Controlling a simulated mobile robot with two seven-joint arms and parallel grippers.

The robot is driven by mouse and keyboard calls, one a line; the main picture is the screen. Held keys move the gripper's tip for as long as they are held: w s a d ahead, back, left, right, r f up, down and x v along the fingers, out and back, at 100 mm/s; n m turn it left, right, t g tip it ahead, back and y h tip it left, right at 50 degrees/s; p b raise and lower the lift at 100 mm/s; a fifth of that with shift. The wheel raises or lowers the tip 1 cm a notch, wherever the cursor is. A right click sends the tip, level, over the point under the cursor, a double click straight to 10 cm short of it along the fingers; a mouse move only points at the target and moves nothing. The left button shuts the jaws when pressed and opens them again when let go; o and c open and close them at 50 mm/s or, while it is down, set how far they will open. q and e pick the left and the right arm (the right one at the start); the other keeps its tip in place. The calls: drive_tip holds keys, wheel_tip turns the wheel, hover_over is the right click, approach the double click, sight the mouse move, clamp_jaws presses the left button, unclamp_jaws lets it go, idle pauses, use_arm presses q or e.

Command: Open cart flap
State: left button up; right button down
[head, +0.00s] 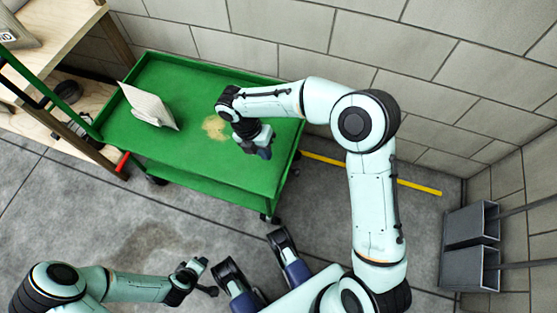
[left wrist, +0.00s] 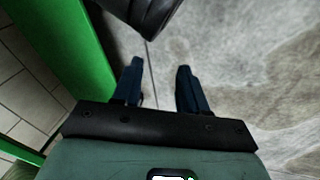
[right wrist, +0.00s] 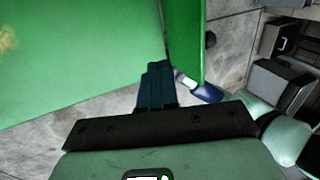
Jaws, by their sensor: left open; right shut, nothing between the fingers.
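The green cart (head: 190,75) stands against the block wall, with a yellowish stain on its top. A green strip or panel (head: 205,188) shows along its near side; I cannot tell whether this is the flap. My right gripper (head: 264,152) is shut and empty, by the cart's near edge towards the right corner. In the right wrist view its fingers (right wrist: 157,72) overlap the seam between the top and a narrow green panel (right wrist: 188,40); contact is unclear. My left gripper (head: 204,278) is open and empty over the floor. Its fingers show in the left wrist view (left wrist: 160,82), right of the green cart.
A wooden shelf (head: 55,35) is at the left. Grey bins (head: 470,245) stand at the right wall. A yellow floor line (head: 420,187) runs behind my right arm. Floor left of centre is clear.

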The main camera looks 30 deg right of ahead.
use_arm(q)
drive_tip(key=s+f, duration=0.1)
drive_tip(key=s+f+b, duration=0.1)
drive_tip(key=shift+a+f+g, duration=0.3)
drive_tip(key=shift+a, duration=0.05)
use_arm(e)
drive_tip(key=s+d+f, duration=0.3)
drive_tip(key=shift+s, duration=0.3)
use_arm(q)
drive_tip(key=shift+w, duration=0.1)
